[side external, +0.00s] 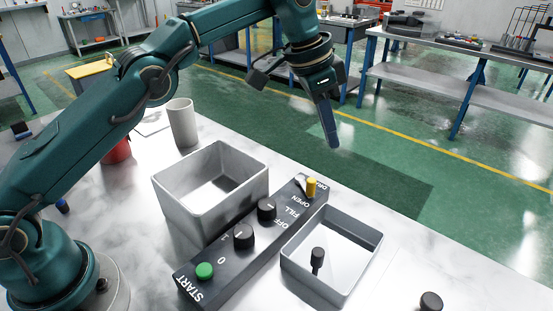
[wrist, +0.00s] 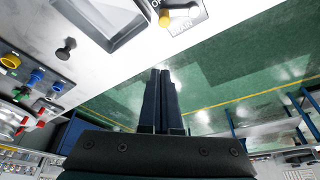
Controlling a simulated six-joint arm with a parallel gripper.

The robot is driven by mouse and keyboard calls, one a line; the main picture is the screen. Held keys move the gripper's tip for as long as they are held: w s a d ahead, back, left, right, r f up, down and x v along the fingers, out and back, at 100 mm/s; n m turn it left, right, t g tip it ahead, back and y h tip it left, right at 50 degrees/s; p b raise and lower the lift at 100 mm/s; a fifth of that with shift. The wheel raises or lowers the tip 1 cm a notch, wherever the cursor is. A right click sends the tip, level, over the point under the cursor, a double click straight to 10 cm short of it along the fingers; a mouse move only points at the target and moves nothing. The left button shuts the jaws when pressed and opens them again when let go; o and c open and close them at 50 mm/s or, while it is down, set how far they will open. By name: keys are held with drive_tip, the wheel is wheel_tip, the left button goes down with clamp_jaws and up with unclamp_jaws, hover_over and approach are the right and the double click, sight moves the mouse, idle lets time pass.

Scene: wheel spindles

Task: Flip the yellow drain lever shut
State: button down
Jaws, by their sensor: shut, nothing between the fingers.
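The yellow drain lever (side external: 311,187) is a short yellow stub at the far end of the dark control panel (side external: 222,262), near the OPEN lettering. I cannot tell exactly which way it is thrown. In the wrist view the lever (wrist: 164,18) shows at the top, beside the panel end with its DRAIN lettering. My gripper (side external: 334,146) is shut and empty, pointing down in the air above and beyond the lever, apart from it. Its closed fingers also show in the wrist view (wrist: 160,72).
The panel carries a green button (side external: 204,271) and two black knobs (side external: 243,236). A large grey bin (side external: 172,206) stands left of it, and a shallower tray (side external: 362,278) holding a black-headed spindle (side external: 317,260) stands right. A white cup (side external: 183,123) is behind. Green floor lies beyond the table edge.

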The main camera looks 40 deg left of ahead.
drive_tip(key=x, duration=1)
drive_tip(key=shift+s+a, duration=1.3)
drive_tip(key=shift+s, duration=0.25)
